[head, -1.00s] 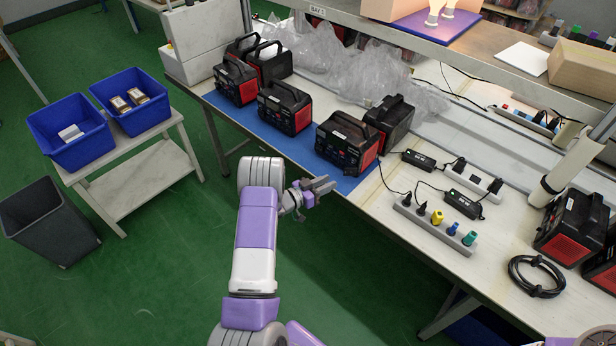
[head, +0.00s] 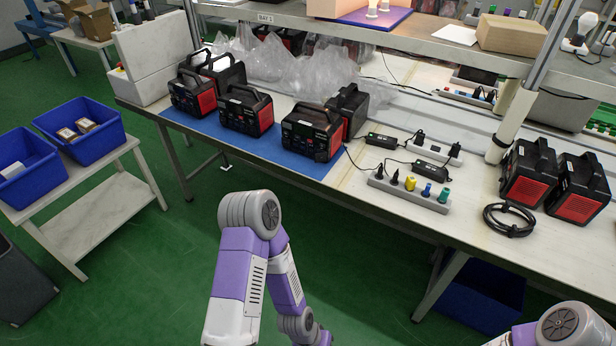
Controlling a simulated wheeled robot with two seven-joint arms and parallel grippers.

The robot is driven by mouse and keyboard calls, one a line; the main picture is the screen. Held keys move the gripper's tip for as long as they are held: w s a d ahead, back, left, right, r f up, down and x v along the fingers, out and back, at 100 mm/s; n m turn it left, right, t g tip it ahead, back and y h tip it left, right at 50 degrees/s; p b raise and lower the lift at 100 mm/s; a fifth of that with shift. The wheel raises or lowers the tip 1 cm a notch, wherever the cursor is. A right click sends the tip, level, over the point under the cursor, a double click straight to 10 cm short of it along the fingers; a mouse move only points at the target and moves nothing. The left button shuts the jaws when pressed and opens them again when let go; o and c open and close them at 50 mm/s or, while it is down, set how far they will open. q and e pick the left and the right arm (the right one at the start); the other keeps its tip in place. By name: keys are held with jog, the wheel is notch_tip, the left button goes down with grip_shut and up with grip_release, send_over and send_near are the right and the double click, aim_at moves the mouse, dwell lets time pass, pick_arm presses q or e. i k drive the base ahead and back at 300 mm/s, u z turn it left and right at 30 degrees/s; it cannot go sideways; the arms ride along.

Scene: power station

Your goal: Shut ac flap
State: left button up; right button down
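Black and red power stations stand on the workbench, several of them on the blue mat (head: 270,150). The nearest has its front panel facing me: the power station (head: 305,133) at the mat's right end, with another power station (head: 350,108) behind it. Further left are one power station (head: 245,112) and another power station (head: 190,93). The front details are too small to make out an AC flap or its position. My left arm is bent in front of the bench, its wrist at the bottom edge. My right arm shows only at the bottom right corner. Neither gripper's fingers are in view.
On the bench to the right are a power strip (head: 410,190), adapters (head: 432,172), a coiled black cable (head: 510,220) and two more power stations (head: 528,172). Clear plastic bags (head: 300,68) lie behind the mat. A side table with blue bins (head: 82,128) stands left. Green floor (head: 150,270) is open between.

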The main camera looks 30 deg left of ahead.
aim_at(321, 157)
jog(key=u, duration=1.6)
jog(key=i, duration=1.05)
jog(key=z, duration=2.25)
